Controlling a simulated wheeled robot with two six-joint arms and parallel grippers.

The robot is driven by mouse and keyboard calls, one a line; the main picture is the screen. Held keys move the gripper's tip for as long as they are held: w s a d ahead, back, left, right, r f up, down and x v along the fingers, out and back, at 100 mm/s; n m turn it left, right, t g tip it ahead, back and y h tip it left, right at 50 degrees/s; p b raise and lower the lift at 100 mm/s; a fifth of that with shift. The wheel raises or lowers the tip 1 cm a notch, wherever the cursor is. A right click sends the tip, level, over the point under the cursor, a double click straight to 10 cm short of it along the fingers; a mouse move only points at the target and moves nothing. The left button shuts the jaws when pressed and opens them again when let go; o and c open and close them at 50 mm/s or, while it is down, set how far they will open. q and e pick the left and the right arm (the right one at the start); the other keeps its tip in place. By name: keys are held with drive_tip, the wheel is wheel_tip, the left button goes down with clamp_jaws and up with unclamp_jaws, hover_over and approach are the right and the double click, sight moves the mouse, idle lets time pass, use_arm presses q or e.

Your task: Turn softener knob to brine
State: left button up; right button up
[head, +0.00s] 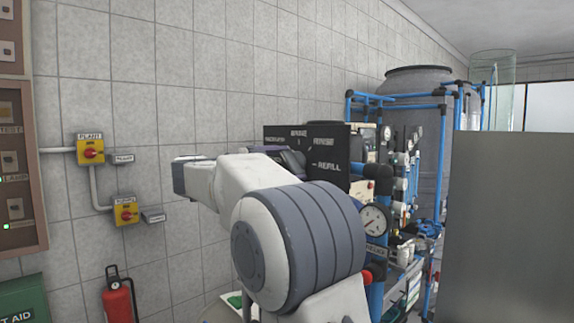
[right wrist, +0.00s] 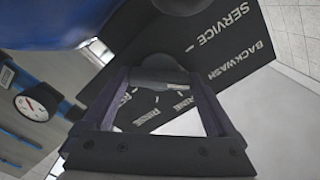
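The softener's black control panel (head: 330,172) is on the rack in the head view, with white position words such as REFILL; my right arm covers part of it. In the right wrist view the panel (right wrist: 232,48) is tilted, with SERVICE and BACKWASH readable. A grey rounded knob (right wrist: 160,66) stands out from the panel. My right gripper (right wrist: 158,80) has its dark fingers apart, one on each side of the knob; I cannot tell whether they touch it. In the head view the right gripper (head: 291,158) is at the panel, mostly hidden behind my arm. My left gripper is not in view.
A pressure gauge (head: 374,219) and blue pipes (head: 446,150) crowd the rack right of my arm. A grey panel (head: 510,215) blocks the far right. Yellow wall switches (head: 91,150) and a fire extinguisher (head: 117,300) are at the left.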

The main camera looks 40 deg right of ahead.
drive_tip(key=m+b, duration=0.3)
drive_tip(key=m, duration=0.1)
drive_tip(key=shift+f+b, duration=0.2)
drive_tip(key=shift+b, duration=0.15)
drive_tip(key=shift+r+m+b, duration=0.1)
drive_tip(key=shift+m+b, duration=1.35)
drive_tip(key=shift+m, duration=0.95)
drive_tip(key=o, duration=1)
